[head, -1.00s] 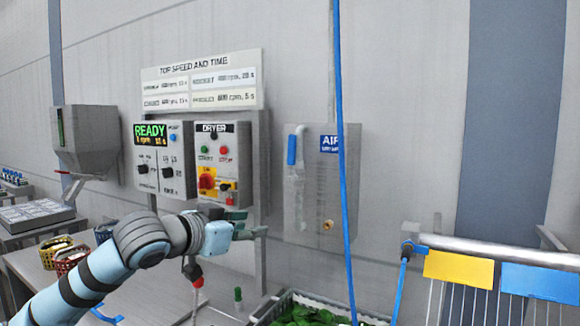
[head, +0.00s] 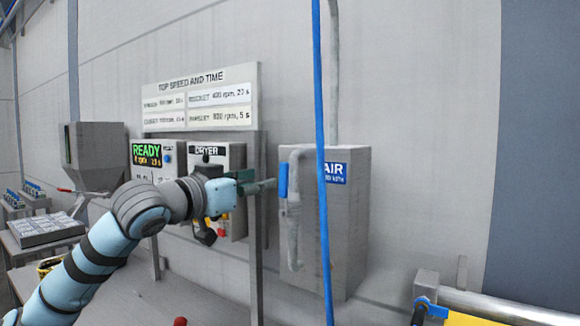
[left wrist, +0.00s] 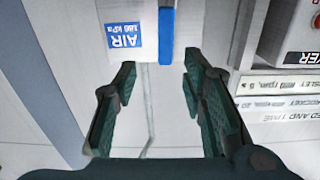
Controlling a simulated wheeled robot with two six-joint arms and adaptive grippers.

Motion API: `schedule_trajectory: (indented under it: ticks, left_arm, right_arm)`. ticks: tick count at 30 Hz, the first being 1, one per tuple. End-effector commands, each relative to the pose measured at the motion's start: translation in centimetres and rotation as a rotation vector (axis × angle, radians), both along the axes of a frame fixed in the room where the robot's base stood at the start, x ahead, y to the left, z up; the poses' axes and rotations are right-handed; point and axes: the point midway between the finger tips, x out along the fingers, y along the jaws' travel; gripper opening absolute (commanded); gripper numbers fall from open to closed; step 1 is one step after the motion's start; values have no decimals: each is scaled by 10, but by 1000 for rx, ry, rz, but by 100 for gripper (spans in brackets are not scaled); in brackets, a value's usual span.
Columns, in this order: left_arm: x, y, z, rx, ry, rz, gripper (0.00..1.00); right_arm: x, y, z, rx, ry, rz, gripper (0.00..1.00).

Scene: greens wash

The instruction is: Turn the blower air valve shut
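The blower air valve has a blue lever handle (head: 283,180) on a grey pipe at the left front of the grey AIR box (head: 345,215). The handle hangs upright, pointing down along the pipe. My left gripper (head: 270,186) reaches in from the left, with its fingertips just left of the handle. In the left wrist view the gripper (left wrist: 160,85) is open, with green finger pads wide apart. The blue handle (left wrist: 166,36) shows ahead of and between the fingers, apart from both. My right gripper is not in view.
A blue hose (head: 322,120) hangs in front of the AIR box. The DRYER panel (head: 232,157) and READY display (head: 147,154) are partly behind my left arm. A speed chart (head: 200,99) is above them. A metal rail (head: 500,305) is at lower right.

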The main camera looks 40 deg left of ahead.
Motion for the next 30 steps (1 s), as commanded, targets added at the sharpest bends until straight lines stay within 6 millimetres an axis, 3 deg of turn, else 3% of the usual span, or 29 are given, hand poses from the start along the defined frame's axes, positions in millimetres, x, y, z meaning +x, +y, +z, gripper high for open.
schedule_trajectory:
  ticks: [1, 3, 6, 10, 16, 25, 30]
  left_arm:
    - [10, 3, 12, 5, 15, 6, 38]
    - [27, 6, 14, 6, 14, 8, 38]
    - [52, 9, 15, 4, 10, 7, 38]
    - [81, 12, 11, 4, 8, 7, 38]
    - [106, 15, 4, 11, 8, 10, 38]
    - [110, 15, 0, 15, 9, 10, 38]
    - [110, 15, 1, 15, 9, 10, 11]
  right_arm:
    - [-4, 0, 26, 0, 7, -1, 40]
    - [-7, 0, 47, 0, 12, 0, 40]
    - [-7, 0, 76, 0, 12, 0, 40]
    - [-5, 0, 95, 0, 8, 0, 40]
    - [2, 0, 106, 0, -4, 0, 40]
    - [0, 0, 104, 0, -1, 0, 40]
    - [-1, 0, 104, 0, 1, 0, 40]
